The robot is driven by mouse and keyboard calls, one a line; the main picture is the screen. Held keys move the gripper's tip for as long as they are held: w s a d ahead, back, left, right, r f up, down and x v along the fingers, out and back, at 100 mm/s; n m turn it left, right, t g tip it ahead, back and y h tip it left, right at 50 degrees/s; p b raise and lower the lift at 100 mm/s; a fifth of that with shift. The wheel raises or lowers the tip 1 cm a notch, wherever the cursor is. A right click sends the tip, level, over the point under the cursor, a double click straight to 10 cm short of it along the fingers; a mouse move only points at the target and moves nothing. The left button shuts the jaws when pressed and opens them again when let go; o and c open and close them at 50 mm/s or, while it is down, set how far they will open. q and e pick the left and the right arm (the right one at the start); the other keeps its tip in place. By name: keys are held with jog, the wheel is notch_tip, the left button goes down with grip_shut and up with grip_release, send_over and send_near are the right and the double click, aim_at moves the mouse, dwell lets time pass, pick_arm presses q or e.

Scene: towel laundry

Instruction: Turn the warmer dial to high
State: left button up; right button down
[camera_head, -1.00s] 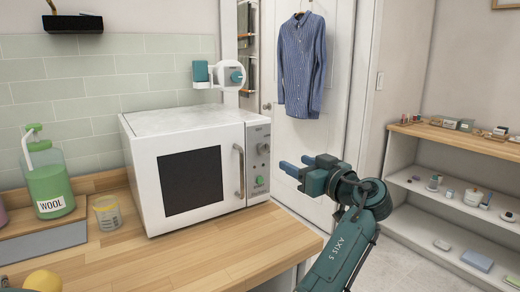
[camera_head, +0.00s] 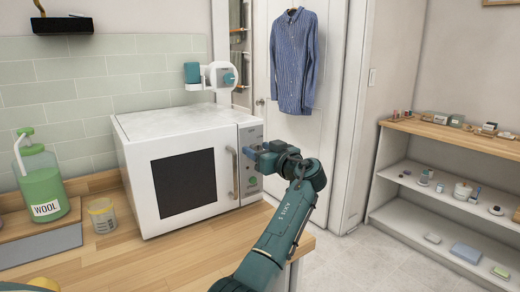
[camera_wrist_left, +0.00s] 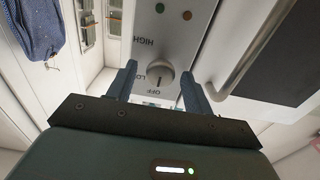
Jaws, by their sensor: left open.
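The warmer (camera_head: 132,170) is a white box with a dark window and a vertical handle, standing on the wooden counter. Its control panel (camera_head: 250,134) is on its right side, with a green button below. In the left wrist view the grey round dial (camera_wrist_left: 157,82) shows near the labels HIGH, LO (partly hidden) and OFF; its mark seems to point towards OFF. My left gripper (camera_head: 249,152) is at the panel and covers the dial in the head view. In the wrist view its open fingers (camera_wrist_left: 159,68) stand either side of the dial; contact is unclear. My right gripper is not in view.
The warmer's handle (camera_head: 235,174) is close beside the panel. A green WOOL bottle (camera_head: 45,185) and a small jar (camera_head: 102,215) stand on the counter at left. A striped shirt (camera_head: 294,62) hangs on the door behind. Shelves (camera_head: 440,170) with small items are at right.

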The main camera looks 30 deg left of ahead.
pick_arm(q)
jog(key=shift+c, duration=0.5)
jog(key=c, duration=0.8)
